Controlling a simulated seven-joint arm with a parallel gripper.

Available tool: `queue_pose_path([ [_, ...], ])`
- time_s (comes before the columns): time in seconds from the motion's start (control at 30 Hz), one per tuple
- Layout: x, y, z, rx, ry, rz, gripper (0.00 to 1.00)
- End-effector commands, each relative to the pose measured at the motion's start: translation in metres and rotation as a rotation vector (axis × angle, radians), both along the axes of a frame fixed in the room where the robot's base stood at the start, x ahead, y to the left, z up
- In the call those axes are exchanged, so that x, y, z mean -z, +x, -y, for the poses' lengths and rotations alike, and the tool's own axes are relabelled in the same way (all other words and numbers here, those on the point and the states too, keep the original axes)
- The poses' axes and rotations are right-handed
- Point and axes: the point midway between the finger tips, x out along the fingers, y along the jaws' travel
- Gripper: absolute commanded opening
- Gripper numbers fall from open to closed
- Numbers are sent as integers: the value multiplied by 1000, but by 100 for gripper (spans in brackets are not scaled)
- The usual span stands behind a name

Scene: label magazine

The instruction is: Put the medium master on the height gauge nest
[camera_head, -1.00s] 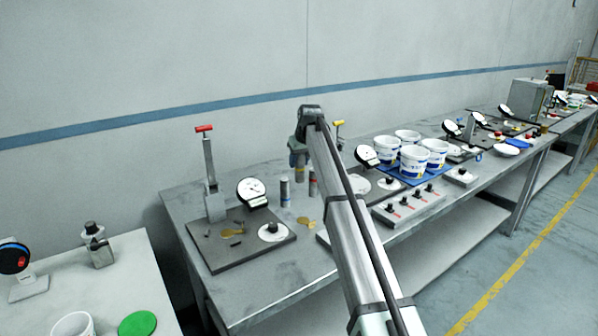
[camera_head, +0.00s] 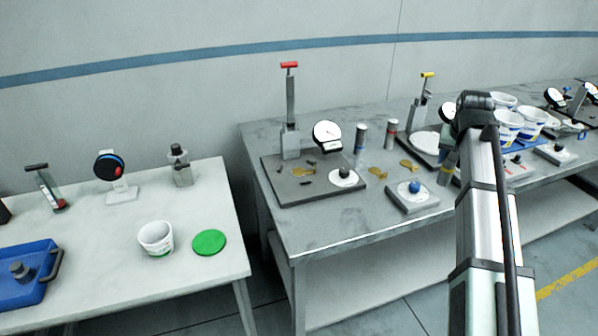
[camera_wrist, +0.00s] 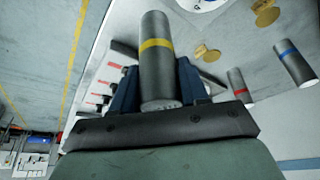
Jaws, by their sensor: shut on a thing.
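My gripper (camera_wrist: 158,82) is shut on a grey cylinder with a yellow band (camera_wrist: 155,65), which also shows below the wrist in the head view (camera_head: 446,170). It is held above the bench, to the right of two standing grey cylinders, one blue-banded (camera_head: 361,138) and one red-banded (camera_head: 391,132). These two also show in the wrist view, blue (camera_wrist: 297,66) and red (camera_wrist: 240,88). I cannot tell by size which is the medium master. A dark plate (camera_head: 290,190) carries a red-handled lever stand, a dial gauge (camera_head: 327,135) and a white disc with a dark knob (camera_head: 344,177); which part is the nest is unclear.
A small grey block with a blue knob (camera_head: 411,193) sits at the bench front. Brass paddles (camera_head: 377,172) lie nearby. A yellow-handled stand (camera_head: 421,100) and white tubs (camera_head: 508,125) are near my arm. A left table (camera_head: 105,235) holds a tub and green disc.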

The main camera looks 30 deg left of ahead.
Motion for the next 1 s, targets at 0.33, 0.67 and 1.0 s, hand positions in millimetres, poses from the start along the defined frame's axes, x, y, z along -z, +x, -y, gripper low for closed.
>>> queue_pose_path([
  [0.33,16,-86,24,153,1,11,0],
  [0.67,10,-96,-50,82,2,16,0],
  [1.0,-5,-93,-164,-98,4,15,0],
])
